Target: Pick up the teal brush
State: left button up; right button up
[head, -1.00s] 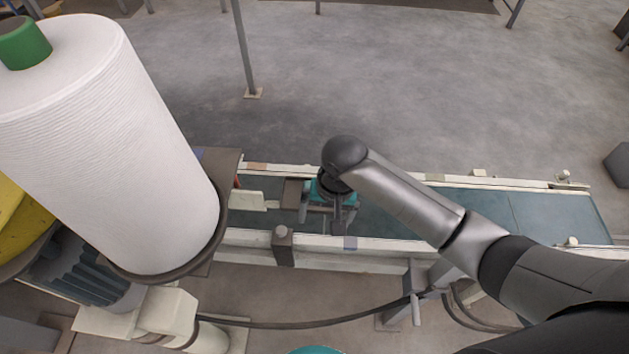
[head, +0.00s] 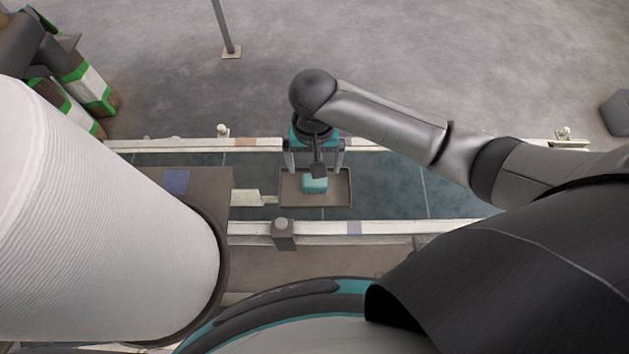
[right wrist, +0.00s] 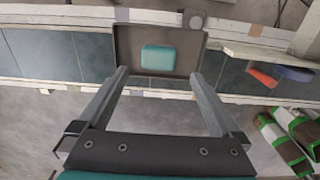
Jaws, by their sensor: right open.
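A small teal block (head: 314,186) with rounded edges lies in a shallow brown tray (head: 342,202) on the conveyor. It is the only loose teal thing I see, so it looks like the brush, though no bristles or handle show. It also shows in the right wrist view (right wrist: 158,57), near the middle of the tray (right wrist: 124,45). My right gripper (head: 315,170) is over the tray's far side. In the right wrist view its two fingers (right wrist: 159,75) are wide apart and empty, with the teal block beyond their tips. My left gripper is not in view.
A big white roll (head: 90,230) stands at the left beside the conveyor. Pale rails (head: 400,227) edge the teal belt (head: 395,185). An orange piece (right wrist: 262,78) and a blue-violet piece (right wrist: 294,74) lie right of the tray in the wrist view. The belt right of the tray is clear.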

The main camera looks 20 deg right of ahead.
aim_at(315, 185)
notch_tip(315, 185, down, 3)
jog(key=shift+w+r, duration=0.1)
jog(key=shift+f, duration=0.45)
jog(key=f, duration=0.2)
jog(key=f+b, duration=0.1)
jog(key=f, duration=0.1)
jog(key=shift+w+d+f, duration=0.15)
jog(key=shift+d, duration=0.05)
jog(key=shift+f, duration=0.3)
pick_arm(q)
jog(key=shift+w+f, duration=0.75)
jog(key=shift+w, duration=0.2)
pick_arm(e)
jog(key=c, duration=1.3)
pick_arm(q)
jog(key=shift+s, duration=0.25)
